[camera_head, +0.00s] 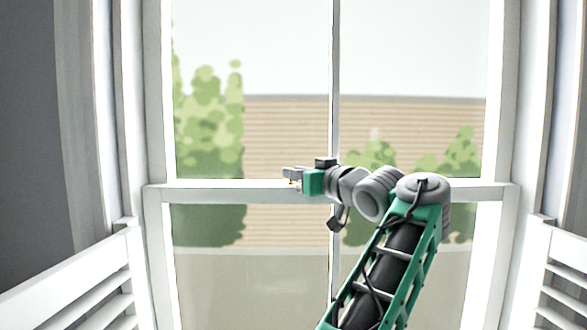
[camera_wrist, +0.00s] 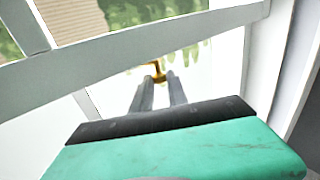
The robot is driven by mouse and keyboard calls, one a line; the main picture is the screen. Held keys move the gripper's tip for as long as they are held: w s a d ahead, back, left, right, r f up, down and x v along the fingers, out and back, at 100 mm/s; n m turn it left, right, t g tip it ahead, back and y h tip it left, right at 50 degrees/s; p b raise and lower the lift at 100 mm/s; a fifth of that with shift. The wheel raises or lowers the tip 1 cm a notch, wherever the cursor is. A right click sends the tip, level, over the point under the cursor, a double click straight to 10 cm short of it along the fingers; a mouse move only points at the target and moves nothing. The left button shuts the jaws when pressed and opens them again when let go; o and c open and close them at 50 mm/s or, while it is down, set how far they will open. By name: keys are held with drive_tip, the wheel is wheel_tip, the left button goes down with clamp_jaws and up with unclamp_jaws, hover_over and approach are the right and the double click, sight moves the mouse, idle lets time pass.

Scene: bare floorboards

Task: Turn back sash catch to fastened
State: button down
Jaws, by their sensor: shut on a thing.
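The sash catch (camera_wrist: 157,71) is a small brass piece, and it shows in the wrist view between the tips of my gripper (camera_wrist: 158,80). My gripper is shut on it. In the head view my gripper (camera_head: 291,175) reaches in from the right to the white meeting rail (camera_head: 235,190) of the window. Only a speck of brass (camera_head: 293,182) shows there. The fingers hide much of the catch, and I cannot tell which way its lever points.
A vertical glazing bar (camera_head: 335,70) stands behind my wrist. White louvred shutters flank the window at lower left (camera_head: 80,285) and lower right (camera_head: 560,275). The space in front of the rail's left part is clear.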

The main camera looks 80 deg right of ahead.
drive_tip(key=shift+s+r+n+t+y, duration=0.25)
drive_tip(key=shift+n+t+y, duration=0.15)
drive_tip(key=shift+n+y, duration=0.1)
idle(0.3)
drive_tip(key=c, duration=1.3)
unclamp_jaws()
drive_tip(key=shift+f, duration=0.1)
drive_tip(key=shift+c, duration=0.2)
drive_tip(key=shift+f, duration=0.1)
